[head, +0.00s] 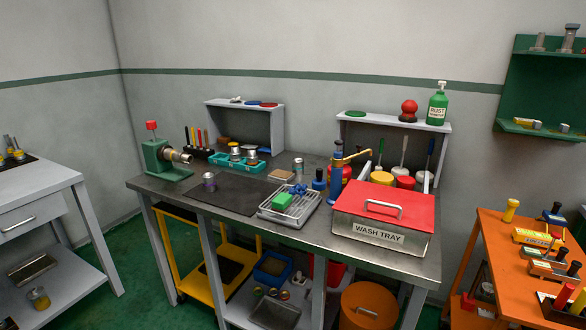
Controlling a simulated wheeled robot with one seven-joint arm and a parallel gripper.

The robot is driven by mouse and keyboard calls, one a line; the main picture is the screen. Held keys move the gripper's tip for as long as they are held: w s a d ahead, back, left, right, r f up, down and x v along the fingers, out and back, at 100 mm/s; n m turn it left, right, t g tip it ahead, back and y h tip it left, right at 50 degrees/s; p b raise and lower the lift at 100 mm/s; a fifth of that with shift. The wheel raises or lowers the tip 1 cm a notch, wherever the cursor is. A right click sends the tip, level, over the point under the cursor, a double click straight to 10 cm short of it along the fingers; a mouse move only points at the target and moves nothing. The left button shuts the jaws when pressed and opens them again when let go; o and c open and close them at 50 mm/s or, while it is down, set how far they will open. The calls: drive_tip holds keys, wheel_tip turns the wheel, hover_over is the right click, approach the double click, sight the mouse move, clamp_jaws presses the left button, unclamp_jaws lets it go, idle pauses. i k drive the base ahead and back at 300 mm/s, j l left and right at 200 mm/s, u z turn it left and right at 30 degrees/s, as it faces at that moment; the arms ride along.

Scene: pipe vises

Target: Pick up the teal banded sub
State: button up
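Several small metal cylinders that look like subs are on the grey workbench (310,228). One sub (209,182) with a purplish tint stands upright on the dark mat (232,198). Another sub (298,165) stands upright behind the mat, near the back shelf; its band colour is too small to tell. My gripper is not in view.
A green vise (158,160) stands at the bench's left end. A wire rack (272,217) holds a green block and blue piece. A red-lidded wash tray (385,205) fills the right front. The dark mat is mostly clear.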

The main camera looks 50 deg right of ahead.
sight(298, 166)
drive_tip(key=i+z, duration=0.1)
drive_tip(key=z, duration=0.8)
drive_tip(key=i+j+z, duration=0.1)
drive_tip(key=z, duration=0.35)
drive_tip(key=i+j+z, duration=0.3)
drive_tip(key=j, duration=0.2)
drive_tip(key=i+j+z, duration=0.1)
drive_tip(key=j+z, duration=0.2)
drive_tip(key=j, duration=0.25)
drive_tip(key=i+j+z, duration=0.1)
drive_tip(key=j+z, duration=0.2)
drive_tip(key=j, duration=0.3)
drive_tip(key=j+z, duration=0.3)
drive_tip(key=j, duration=0.3)
drive_tip(key=i, duration=0.05)
